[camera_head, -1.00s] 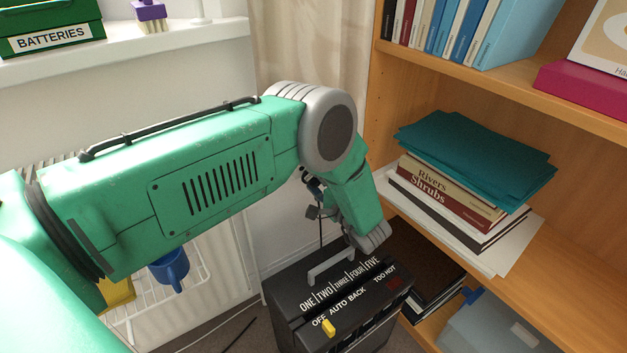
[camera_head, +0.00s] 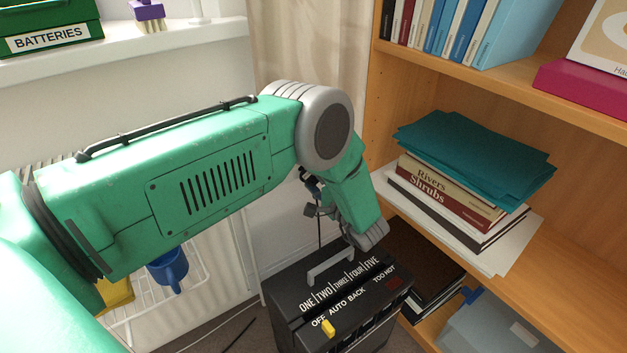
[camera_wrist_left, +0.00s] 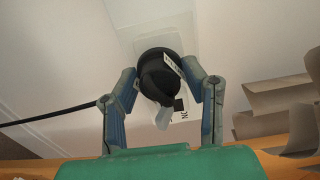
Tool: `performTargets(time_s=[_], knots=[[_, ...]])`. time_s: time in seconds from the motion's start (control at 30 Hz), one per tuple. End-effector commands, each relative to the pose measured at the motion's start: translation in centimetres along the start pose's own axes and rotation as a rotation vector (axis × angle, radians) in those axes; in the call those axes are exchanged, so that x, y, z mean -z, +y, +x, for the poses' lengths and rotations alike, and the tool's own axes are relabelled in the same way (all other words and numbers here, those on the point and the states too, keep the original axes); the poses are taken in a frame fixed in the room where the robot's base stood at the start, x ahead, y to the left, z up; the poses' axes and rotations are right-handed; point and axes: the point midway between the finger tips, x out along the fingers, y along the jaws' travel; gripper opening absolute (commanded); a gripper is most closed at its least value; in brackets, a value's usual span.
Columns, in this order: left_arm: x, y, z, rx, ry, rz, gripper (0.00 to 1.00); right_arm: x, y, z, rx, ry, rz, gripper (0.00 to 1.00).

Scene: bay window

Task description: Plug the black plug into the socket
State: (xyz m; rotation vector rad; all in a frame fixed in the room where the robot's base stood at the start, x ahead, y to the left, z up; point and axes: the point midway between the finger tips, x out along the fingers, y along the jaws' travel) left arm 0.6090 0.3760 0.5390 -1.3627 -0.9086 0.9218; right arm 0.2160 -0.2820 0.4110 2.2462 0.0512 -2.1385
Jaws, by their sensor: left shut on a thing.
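The black plug (camera_wrist_left: 157,78) is round and dark, with a small white label on its side, in the middle of the left wrist view. My left gripper (camera_wrist_left: 163,70) is shut on it, with one blue-grey finger on each side. A pale plate with dark lettering, apparently the socket (camera_wrist_left: 187,109), shows partly behind the plug; the plug covers most of it. I cannot tell whether the plug touches it. In the head view my left gripper (camera_head: 312,188) is mostly hidden behind my green forearm, close to the wall. My right gripper is not in view.
A black heater (camera_head: 290,290) with a grey handle stands on the floor below the gripper. A dark cord (camera_wrist_left: 55,116) runs left from the gripper area. A wooden bookcase (camera_head: 590,195) stands close on the right. A curtain (camera_head: 305,50) hangs behind my arm.

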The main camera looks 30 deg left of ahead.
Motion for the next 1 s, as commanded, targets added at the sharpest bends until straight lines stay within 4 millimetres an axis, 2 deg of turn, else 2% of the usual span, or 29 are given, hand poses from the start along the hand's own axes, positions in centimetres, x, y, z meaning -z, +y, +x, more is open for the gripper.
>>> performTargets(time_s=[0.93, 0.97, 1.0], knots=[[0.0, 0.0, 2.4, 0.001, 0.0, 0.001, 0.04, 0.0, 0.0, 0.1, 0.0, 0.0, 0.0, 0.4], [0.0, 0.0, 2.4, 0.001, 0.0, 0.001, 0.46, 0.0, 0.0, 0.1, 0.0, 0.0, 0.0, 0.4], [0.0, 0.0, 2.4, 0.001, 0.0, 0.001, 0.6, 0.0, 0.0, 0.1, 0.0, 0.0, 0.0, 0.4]])
